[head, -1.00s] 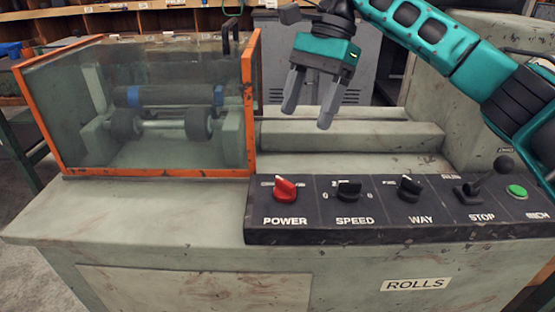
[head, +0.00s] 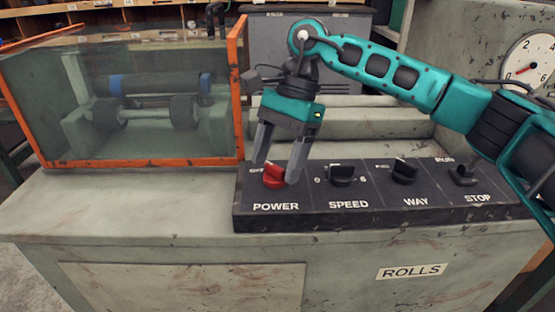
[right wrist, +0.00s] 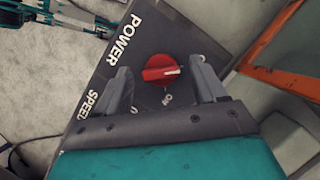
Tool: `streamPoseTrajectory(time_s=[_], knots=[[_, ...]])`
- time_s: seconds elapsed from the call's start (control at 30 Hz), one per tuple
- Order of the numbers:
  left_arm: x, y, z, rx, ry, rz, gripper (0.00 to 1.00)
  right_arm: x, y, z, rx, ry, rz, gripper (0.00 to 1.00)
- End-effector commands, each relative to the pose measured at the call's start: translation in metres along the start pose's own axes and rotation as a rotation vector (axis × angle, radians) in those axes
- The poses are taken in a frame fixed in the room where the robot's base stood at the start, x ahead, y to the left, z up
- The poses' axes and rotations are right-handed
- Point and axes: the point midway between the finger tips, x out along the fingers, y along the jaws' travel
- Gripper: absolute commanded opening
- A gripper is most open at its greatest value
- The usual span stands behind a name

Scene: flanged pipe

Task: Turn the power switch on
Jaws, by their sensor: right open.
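The red power switch (head: 274,177) is a rotary knob at the left end of the black control panel (head: 385,215), above the word POWER. In the right wrist view the red knob (right wrist: 162,71) shows a white pointer mark toward the right, with the ON lettering just below it in the picture. My right gripper (head: 277,172) is open and empty. Its fingers point down and stand on either side of the knob, with gaps to it in the right wrist view (right wrist: 163,82). My left gripper is not in view.
Black SPEED (head: 342,175) and WAY (head: 404,173) knobs and the STOP lever (head: 463,176) sit to the right on the panel. An orange-framed glass guard (head: 240,90) with rollers stands close to the left. A dial gauge (head: 530,62) is at the far right.

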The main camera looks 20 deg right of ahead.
Motion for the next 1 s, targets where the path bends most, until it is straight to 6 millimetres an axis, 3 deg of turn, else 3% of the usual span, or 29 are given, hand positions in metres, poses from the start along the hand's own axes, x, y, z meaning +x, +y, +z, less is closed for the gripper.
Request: streamPoseTrajectory(time_s=[0.27,0.83,1.0], knots=[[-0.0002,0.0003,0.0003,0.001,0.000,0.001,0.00,0.0010,0.0001,0.0000,0.000,0.000,0.000,0.69],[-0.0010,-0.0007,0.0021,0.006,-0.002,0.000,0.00,0.0006,0.0000,0.0001,0.000,0.000,0.000,0.15],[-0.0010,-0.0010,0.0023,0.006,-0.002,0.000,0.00,0.0006,0.0002,0.0001,0.007,-0.001,-0.002,0.14]])
